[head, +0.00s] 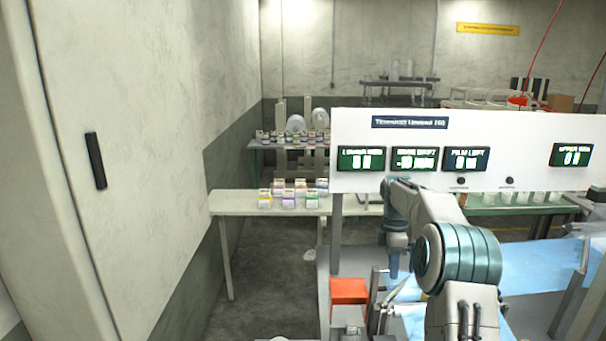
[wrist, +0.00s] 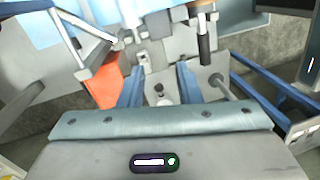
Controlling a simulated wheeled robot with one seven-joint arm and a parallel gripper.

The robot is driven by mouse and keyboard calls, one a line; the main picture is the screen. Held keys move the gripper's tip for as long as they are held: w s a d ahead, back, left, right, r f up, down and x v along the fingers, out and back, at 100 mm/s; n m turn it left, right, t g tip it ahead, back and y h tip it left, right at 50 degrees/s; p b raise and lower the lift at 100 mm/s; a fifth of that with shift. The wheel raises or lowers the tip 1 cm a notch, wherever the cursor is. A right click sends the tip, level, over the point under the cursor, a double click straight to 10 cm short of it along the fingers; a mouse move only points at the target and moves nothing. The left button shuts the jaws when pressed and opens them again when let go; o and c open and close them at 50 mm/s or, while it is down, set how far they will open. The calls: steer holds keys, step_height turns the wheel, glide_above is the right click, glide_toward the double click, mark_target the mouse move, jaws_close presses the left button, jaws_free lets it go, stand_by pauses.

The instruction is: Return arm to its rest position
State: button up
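My gripper (wrist: 160,82) shows in the wrist view with its two blue fingers spread apart and nothing held between them. Grey machine parts lie beyond the fingers, and a small dark-topped knob shows in the gap. In the head view my arm rises from the lower right, bends, and reaches forward to the front of the white display panel (head: 560,182). Its blue-grey end points down below the panel, and the fingertips there are too small to make out.
An orange-red bin (head: 349,291) stands left of my arm's end; it also shows in the wrist view (wrist: 104,90). A pale table (head: 232,203) with several small cartons stands at middle left. A large pale cabinet (head: 130,150) fills the left.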

steer(key=s+a+r+m+t+b, duration=0.1)
steer(key=s+a+r+m+b, duration=0.2)
steer(key=s, duration=0.5)
steer(key=s+a+r+m+t+b, duration=0.1)
steer(key=s+a+m+b, duration=0.2)
steer(key=s, duration=0.5)
steer(key=s+a+f+m+t+b, duration=0.1)
steer(key=s+f+m, duration=0.3)
steer(key=s, duration=0.6)
steer(key=s+a+f+m+t+b, duration=0.1)
steer(key=s+f+m, duration=0.4)
steer(key=s, duration=0.5)
steer(key=shift+s+a+m+t+b, duration=0.35)
steer(key=shift+a+m, duration=0.1)
steer(key=shift+m, duration=0.15)
steer(key=shift+d, duration=0.1)
